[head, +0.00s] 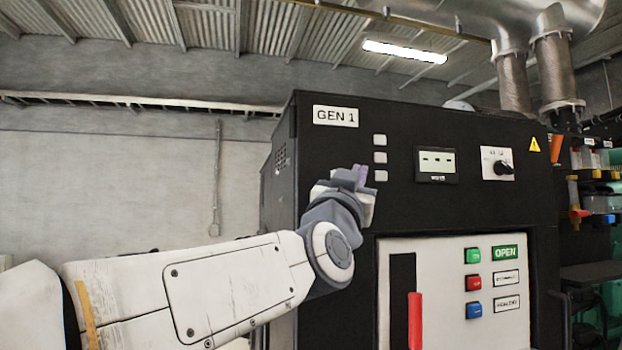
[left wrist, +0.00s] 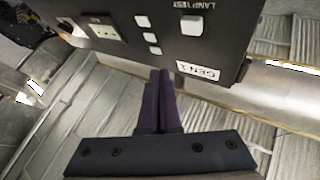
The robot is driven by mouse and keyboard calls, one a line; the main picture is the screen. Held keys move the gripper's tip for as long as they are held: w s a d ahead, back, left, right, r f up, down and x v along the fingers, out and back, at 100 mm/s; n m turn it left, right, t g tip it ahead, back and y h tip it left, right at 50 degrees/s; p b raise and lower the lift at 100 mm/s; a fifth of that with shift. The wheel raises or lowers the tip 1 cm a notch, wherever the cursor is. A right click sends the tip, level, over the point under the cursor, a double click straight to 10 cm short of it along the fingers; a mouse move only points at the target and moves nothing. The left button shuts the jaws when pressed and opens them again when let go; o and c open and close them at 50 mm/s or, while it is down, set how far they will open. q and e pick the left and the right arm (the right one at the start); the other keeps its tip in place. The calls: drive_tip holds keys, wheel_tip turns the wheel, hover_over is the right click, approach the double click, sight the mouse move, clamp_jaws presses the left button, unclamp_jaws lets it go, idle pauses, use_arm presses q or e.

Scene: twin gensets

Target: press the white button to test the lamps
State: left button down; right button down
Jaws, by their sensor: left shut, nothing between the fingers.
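The white button (left wrist: 193,25) is a square on the black panel, with lettering reading LAMP TEST beside it. It shows at the top of the left wrist view, which sees the panel upside down. In the head view I cannot make it out; my left gripper covers that part of the panel. My left gripper (head: 357,174) is shut and empty in front of the GEN 1 cabinet (head: 290,225). In the left wrist view its dark purple fingertips (left wrist: 159,73) appear below and left of the button, not over it. My right gripper is not in view.
Three small pale squares (head: 380,157) stand in a column above right of my gripper. A display (head: 436,165) and a rotary switch (head: 498,164) are farther right. Below are a white panel (head: 440,270) with green, red and blue buttons, and a red handle (head: 415,320).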

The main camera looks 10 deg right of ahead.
use_arm(q)
drive_tip(key=w, duration=0.6)
drive_tip(key=shift+w+a, duration=0.1)
drive_tip(key=shift+w, duration=0.1)
idle(1.9)
drive_tip(key=shift+w, duration=0.3)
drive_tip(key=shift+w, duration=0.45)
idle(0.6)
idle(0.4)
drive_tip(key=shift+s, duration=0.9)
drive_tip(key=s, duration=0.5)
drive_tip(key=shift+b, duration=0.35)
